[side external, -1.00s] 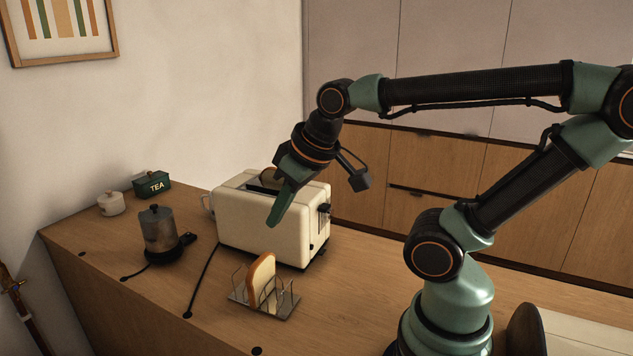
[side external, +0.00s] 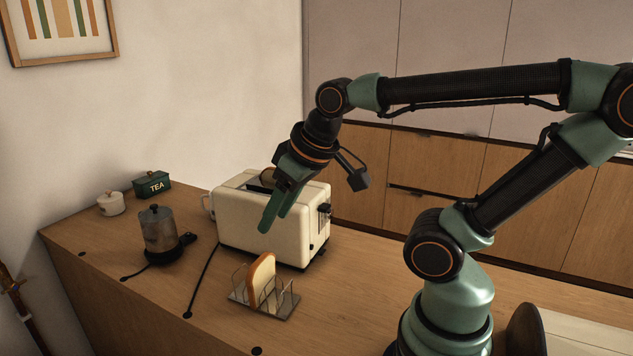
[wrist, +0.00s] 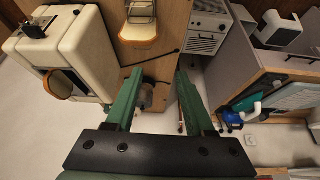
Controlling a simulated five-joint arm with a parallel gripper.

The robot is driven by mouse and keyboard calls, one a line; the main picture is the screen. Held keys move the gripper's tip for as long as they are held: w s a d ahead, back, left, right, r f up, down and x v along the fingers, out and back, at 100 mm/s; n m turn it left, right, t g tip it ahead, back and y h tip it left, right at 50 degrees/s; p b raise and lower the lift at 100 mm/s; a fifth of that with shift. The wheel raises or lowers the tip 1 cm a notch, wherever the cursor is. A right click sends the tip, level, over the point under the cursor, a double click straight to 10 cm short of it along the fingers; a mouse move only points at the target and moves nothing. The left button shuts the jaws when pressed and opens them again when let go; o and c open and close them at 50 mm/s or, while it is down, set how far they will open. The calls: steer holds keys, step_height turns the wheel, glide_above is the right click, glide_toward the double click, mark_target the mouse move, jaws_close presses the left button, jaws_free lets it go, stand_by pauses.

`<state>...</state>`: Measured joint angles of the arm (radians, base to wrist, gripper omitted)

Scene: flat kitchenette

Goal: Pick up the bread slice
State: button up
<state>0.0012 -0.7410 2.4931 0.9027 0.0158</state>
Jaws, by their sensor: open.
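A bread slice (side external: 262,268) with a brown crust stands upright in a wire toast rack (side external: 283,308) on the counter, in front of the toaster. Another brown-crusted slice (side external: 267,174) shows at the slot of the cream toaster (side external: 240,217), partly hidden behind my gripper. My gripper (side external: 274,222) hangs in front of the toaster in the side view, above and apart from the rack. Its two green fingers point down and are spread, with nothing between them. In the wrist view my gripper (wrist: 158,75) is open, with the toaster (wrist: 88,45) to the left.
A dark-lidded glass and metal pot (side external: 158,232), a white lidded jar (side external: 111,203) and a green TEA tin (side external: 152,184) stand left of the toaster. A black cord (side external: 203,280) runs across the counter. The counter in front of the rack's left side is clear.

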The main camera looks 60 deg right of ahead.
steer(key=w+d+f+m+g, duration=0.1)
steer(key=w+d+m+g, duration=0.3)
steer(key=m, duration=0.5)
steer(key=m+g, duration=0.2)
steer(key=m, duration=0.6)
glide_toward(260, 260)
step_height(260, 260, down, 10)
steer(key=shift+s+f, duration=0.15)
jaws_close()
